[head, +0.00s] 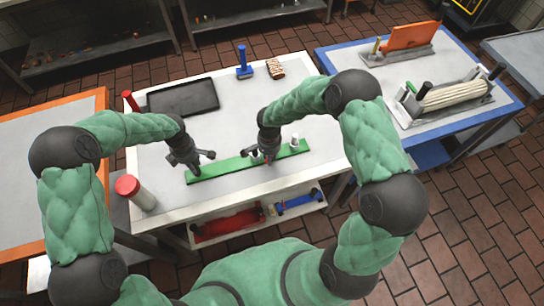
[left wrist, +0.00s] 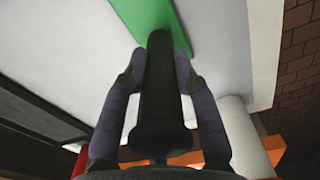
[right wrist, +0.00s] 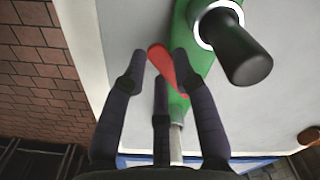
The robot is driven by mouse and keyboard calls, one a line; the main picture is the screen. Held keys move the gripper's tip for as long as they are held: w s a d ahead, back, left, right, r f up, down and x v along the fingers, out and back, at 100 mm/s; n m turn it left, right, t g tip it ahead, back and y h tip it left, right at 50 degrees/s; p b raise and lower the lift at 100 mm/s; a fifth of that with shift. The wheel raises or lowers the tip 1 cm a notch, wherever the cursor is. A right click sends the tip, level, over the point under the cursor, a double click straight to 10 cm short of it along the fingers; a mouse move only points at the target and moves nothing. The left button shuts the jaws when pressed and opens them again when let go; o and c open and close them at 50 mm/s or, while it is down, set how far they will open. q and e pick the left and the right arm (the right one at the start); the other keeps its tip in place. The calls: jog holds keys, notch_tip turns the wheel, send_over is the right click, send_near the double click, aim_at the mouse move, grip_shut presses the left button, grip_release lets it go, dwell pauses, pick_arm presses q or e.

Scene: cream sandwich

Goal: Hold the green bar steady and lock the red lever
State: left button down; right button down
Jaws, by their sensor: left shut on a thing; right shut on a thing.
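The long green bar (head: 228,167) lies on the white table, also showing in the left wrist view (left wrist: 182,30) and right wrist view (right wrist: 179,105). My left gripper (head: 196,168) is shut on a black upright handle (left wrist: 160,95) at the bar's left end, a finger on each side. My right gripper (head: 266,156) is over the bar's middle, shut on the red lever (right wrist: 161,62), whose red end shows between its fingertips. A black knob with a white ring (right wrist: 240,50) stands on the bar beside that gripper. The lever's pivot is partly hidden.
A red-topped white cylinder (head: 140,195) stands at the front left corner. A blue-edged table (head: 462,60) is to the right. The table's right middle is clear.

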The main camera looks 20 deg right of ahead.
jog(key=shift+w+a+m, duration=0.2)
jog(key=shift+a+m, duration=0.05)
jog(key=shift+m, duration=0.15)
jog(key=c, duration=0.9)
grip_release()
jog(key=shift+c, duration=0.2)
jog(key=shift+d, duration=0.1)
jog(key=shift+r, duration=0.2)
notch_tip(320, 180, up, 8)
jog(key=shift+f, duration=0.2)
jog(key=shift+c, duration=0.3)
